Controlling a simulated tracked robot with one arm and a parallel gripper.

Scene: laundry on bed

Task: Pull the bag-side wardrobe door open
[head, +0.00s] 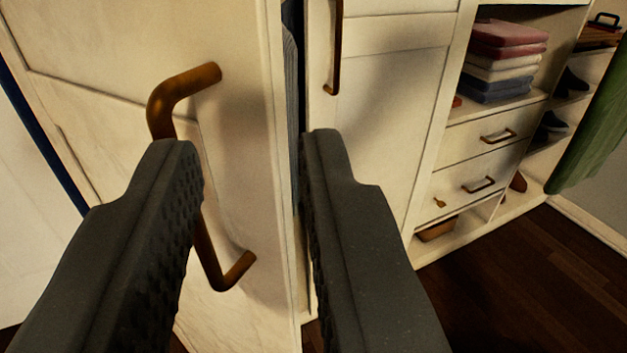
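A cream wardrobe door (110,60) with a panelled front fills the left of the head view. It stands ajar, and its free edge shows beside a dark gap (292,60) with grey-blue fabric inside. A bent brass handle (185,85) is on this door. My gripper (248,140) is open, with nothing clasped between its fingers. The left finger covers the middle of the handle; I cannot tell whether they touch. The right finger is in front of the gap and the neighbouring closed door (390,110), which has its own brass handle (336,50).
Right of the doors are shelves with folded clothes (500,60), two drawers (480,165), dark shoes (570,82) and a brown case (598,35). A green cloth (598,135) hangs at the far right. Dark wooden floor (530,265) is clear at the lower right.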

